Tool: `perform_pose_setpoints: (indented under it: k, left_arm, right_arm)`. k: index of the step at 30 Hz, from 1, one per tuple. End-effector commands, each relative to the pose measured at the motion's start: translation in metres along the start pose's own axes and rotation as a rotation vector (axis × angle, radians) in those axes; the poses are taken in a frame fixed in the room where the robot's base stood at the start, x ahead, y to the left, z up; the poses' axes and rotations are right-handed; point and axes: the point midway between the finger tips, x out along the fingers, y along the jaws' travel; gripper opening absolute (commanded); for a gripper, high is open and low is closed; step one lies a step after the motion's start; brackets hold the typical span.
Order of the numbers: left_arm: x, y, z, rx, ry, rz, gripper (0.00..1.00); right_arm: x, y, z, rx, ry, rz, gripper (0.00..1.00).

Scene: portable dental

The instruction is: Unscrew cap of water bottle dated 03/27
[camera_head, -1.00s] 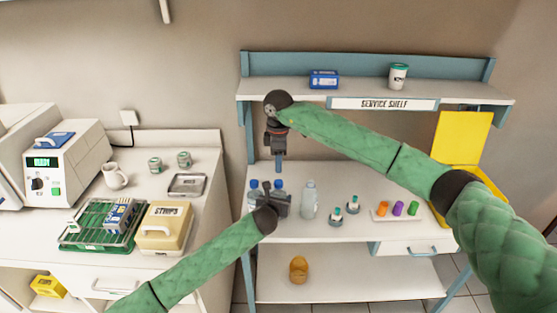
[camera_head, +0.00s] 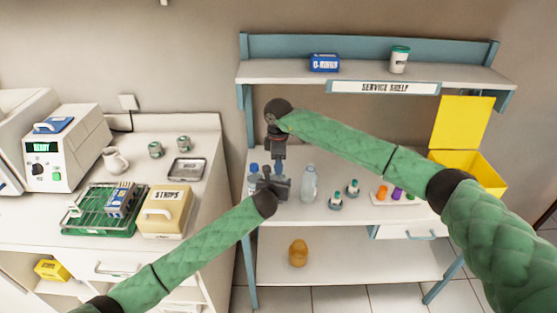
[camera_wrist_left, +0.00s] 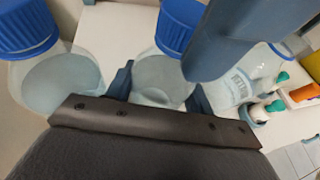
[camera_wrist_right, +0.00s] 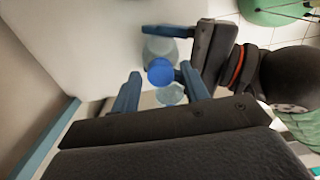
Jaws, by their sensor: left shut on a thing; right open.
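My left gripper (camera_head: 272,187) is shut on a clear water bottle (camera_wrist_left: 160,80) with a blue cap (camera_wrist_left: 180,22), upright on the service shelf's worktop. My right gripper (camera_wrist_right: 160,90) is open and points down above this bottle. Its fingers are either side of the blue cap (camera_wrist_right: 160,71) in the right wrist view, and I cannot tell whether they touch it. A second blue-capped bottle (camera_wrist_left: 50,75) stands to the left, also in the head view (camera_head: 253,184). A third clear bottle (camera_head: 309,183) stands to the right. No date is legible on any bottle.
Small teal-topped bottles (camera_head: 335,200) and a tray of coloured items (camera_head: 372,199) are to the right on the worktop. The upper shelf (camera_head: 280,73) overhangs behind. A yellow bin (camera_head: 470,170) stands far right. A counter (camera_head: 215,160) is on the left.

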Motion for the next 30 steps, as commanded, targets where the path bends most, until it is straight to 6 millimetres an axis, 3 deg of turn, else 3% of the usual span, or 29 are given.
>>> perform_pose_setpoints:
  k: [2,9,17,30]
  left_arm:
    - [0.0001,0.0,-0.0005,0.0,0.001,0.0,0.0]
    - [0.0,-0.0001,-0.0005,0.0,0.0,0.0,0.0]
    - [-0.0001,-0.0002,-0.0005,0.0,0.0,0.0,0.0]
    - [-0.0003,-0.0007,-0.0006,0.001,0.0,-0.001,0.0]
  right_arm:
    - [-0.0001,0.0,-0.0001,0.0,0.0,0.0,0.43]
    - [-0.0004,0.0001,0.0,0.0,0.0,0.0,0.0]
    - [-0.0008,0.0006,0.0003,-0.043,-0.001,0.001,0.0]
    - [-0.0019,0.0013,0.0007,-0.665,-0.002,0.002,0.0]
